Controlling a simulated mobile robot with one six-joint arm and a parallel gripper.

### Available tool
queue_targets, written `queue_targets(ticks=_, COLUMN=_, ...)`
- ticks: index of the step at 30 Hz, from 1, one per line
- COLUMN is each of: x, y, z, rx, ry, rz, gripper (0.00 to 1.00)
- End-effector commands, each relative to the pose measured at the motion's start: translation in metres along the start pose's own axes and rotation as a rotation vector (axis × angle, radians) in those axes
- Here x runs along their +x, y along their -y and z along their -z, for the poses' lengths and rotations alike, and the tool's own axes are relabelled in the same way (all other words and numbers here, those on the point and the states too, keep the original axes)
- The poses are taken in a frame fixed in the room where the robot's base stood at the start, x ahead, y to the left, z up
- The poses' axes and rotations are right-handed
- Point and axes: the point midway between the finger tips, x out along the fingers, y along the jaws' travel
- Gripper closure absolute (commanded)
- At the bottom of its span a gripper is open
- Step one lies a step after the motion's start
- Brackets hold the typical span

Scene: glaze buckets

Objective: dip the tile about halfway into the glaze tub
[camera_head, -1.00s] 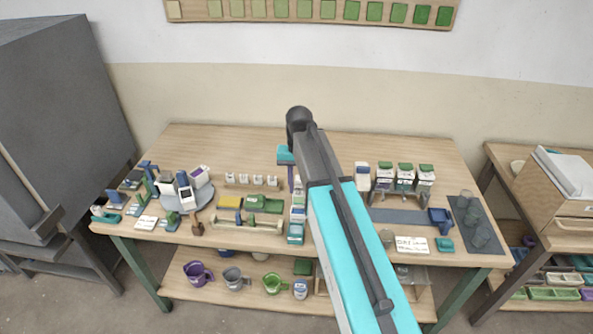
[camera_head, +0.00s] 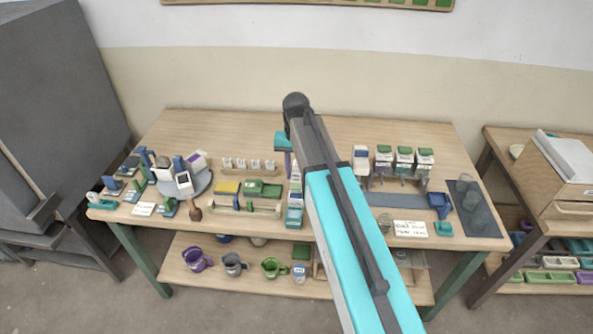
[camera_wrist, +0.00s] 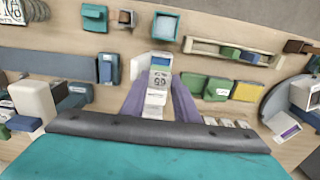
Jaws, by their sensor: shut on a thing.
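My gripper (camera_wrist: 158,85) has two purple fingers pointing down over the middle of the table. In the head view my gripper (camera_head: 288,165) is partly hidden by my arm. It is shut on a small whitish piece (camera_wrist: 155,100), apparently the tile, which shows between the fingers in the wrist view. Its outline is hard to separate from the pale boxes behind it. An open teal tub (camera_wrist: 165,25) with a pale teal inside lies beyond the fingertips, apart from them. In the head view a teal tub (camera_head: 294,218) stands near the front edge. I cannot tell for sure that it is the glaze tub.
White tiles (camera_head: 250,165) stand in a row left of my gripper. Several lidded containers (camera_head: 404,158) stand to the right. A wooden rack (camera_head: 250,207) and a round grey stand (camera_head: 195,182) lie to the left. The back of the table is clear.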

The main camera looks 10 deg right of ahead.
Motion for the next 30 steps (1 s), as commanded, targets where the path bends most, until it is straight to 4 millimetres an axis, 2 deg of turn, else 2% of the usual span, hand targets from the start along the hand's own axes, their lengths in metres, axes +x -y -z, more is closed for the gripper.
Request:
queue_targets(ticks=9, x=0.015, y=-0.001, z=0.000, rx=0.001, ry=0.000, rz=0.000, gripper=0.94)
queue_targets(ticks=30, x=0.016, y=-0.002, z=0.001, rx=0.002, ry=0.000, rz=0.000, gripper=0.94)
